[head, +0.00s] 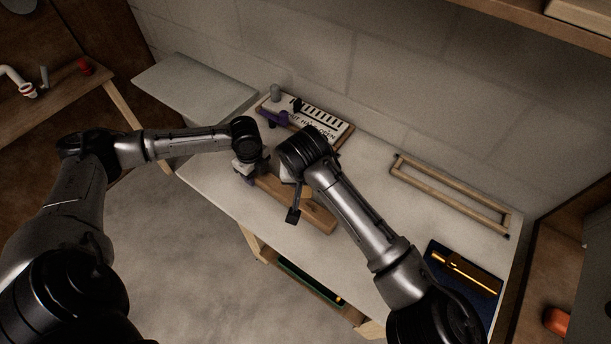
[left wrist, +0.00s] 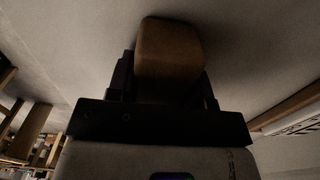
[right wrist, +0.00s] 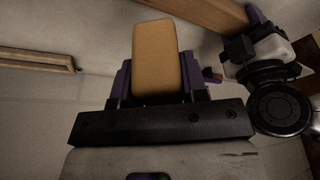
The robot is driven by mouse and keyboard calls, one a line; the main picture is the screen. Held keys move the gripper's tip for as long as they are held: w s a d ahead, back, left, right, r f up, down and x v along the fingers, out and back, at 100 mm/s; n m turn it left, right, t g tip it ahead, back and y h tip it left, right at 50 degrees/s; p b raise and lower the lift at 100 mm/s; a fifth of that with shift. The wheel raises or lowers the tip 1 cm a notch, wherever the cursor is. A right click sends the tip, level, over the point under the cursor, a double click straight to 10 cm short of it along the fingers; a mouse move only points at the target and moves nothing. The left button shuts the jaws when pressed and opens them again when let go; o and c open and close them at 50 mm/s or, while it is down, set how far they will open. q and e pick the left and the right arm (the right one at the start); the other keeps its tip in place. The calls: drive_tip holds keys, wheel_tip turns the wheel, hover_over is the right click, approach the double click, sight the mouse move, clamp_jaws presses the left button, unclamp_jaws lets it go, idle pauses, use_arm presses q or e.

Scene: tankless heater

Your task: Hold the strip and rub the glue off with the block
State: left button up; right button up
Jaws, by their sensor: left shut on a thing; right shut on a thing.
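The wooden strip (head: 308,208) lies slantwise across the front part of the pale table. My left gripper (head: 248,177) is shut on its left end; in the left wrist view the brown strip end (left wrist: 169,60) sits between the fingers. My right gripper (head: 291,200) is over the strip near its middle. In the right wrist view it is shut on a tan block (right wrist: 157,58), with the strip (right wrist: 205,12) beyond the block. The block is mostly hidden in the head view, so I cannot tell whether it touches the strip. I cannot make out any glue.
A white lettered board (head: 325,121) with purple and grey items stands behind my grippers. A wooden frame (head: 450,192) lies at the back right. A dark blue tray (head: 480,298) with a golden bar is at the right front. The table between them is clear.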

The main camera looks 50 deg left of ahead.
drive_tip(key=shift+f, duration=2.75)
drive_tip(key=shift+w+d+f, duration=0.1)
drive_tip(key=shift+d+f, duration=0.25)
drive_tip(key=shift+f, duration=0.35)
clamp_jaws()
drive_tip(key=shift+w+d, duration=0.15)
drive_tip(key=shift+d, duration=0.75)
drive_tip(key=shift+w+d, duration=0.15)
drive_tip(key=shift+d, duration=0.7)
use_arm(q)
drive_tip(key=shift+d, duration=0.1)
use_arm(e)
drive_tip(key=shift+s+a, duration=0.25)
drive_tip(key=shift+a, duration=0.8)
drive_tip(key=shift+s+a, duration=0.2)
drive_tip(key=shift+a, duration=0.85)
drive_tip(key=shift+r, duration=4.1)
use_arm(q)
drive_tip(key=o, duration=1.1)
